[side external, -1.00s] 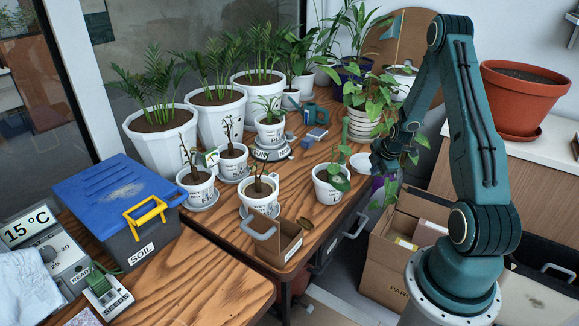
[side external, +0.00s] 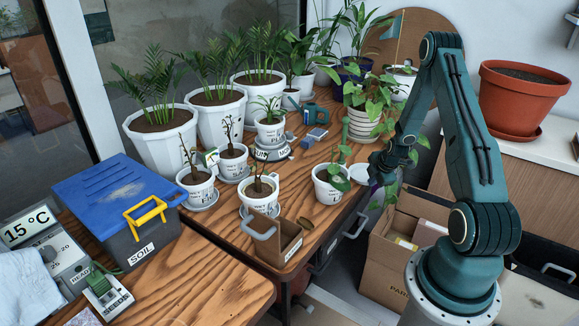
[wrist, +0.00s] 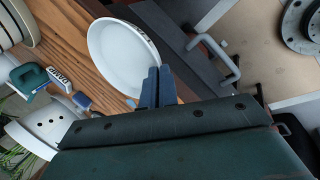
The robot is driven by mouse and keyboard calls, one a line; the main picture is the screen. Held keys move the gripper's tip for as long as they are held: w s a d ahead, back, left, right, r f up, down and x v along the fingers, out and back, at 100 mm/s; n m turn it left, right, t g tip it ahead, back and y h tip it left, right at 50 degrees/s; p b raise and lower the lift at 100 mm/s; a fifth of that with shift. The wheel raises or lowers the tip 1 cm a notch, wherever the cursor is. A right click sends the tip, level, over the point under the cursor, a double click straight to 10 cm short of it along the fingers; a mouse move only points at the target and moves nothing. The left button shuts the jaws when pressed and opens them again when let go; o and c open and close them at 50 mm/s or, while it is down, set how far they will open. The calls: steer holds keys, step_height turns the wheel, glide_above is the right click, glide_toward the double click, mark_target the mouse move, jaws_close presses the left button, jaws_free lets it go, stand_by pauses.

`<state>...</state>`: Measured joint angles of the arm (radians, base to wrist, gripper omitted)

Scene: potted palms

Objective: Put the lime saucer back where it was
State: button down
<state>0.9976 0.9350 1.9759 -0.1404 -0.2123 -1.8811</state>
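A white saucer (side external: 359,174) is at the right edge of the wooden table, beside my gripper (side external: 377,172). In the wrist view the saucer (wrist: 118,52) is a round, empty white dish with dark lettering on its rim, too small to read. My gripper's two blue fingers (wrist: 157,88) are close together over its near rim, and it moves with them, so they look shut on it. I cannot tell its height above the table. A white pot with a leafy vine (side external: 327,185) stands left of it, and I see no saucer under that pot.
White pots on saucers (side external: 204,207) stand in the table's middle, with large palms (side external: 165,145) behind. A small open box (side external: 283,243) is at the front edge. A tall vine pot (side external: 362,125) stands behind the gripper. A cardboard box (side external: 385,265) is below the table's right edge.

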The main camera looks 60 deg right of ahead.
steer(key=shift+f, duration=0.1)
steer(key=c, duration=1.7)
jaws_free()
steer(key=v, duration=1.3)
steer(key=shift+s+r, duration=0.2)
steer(key=shift+s, duration=0.1)
steer(key=shift+a, duration=0.1)
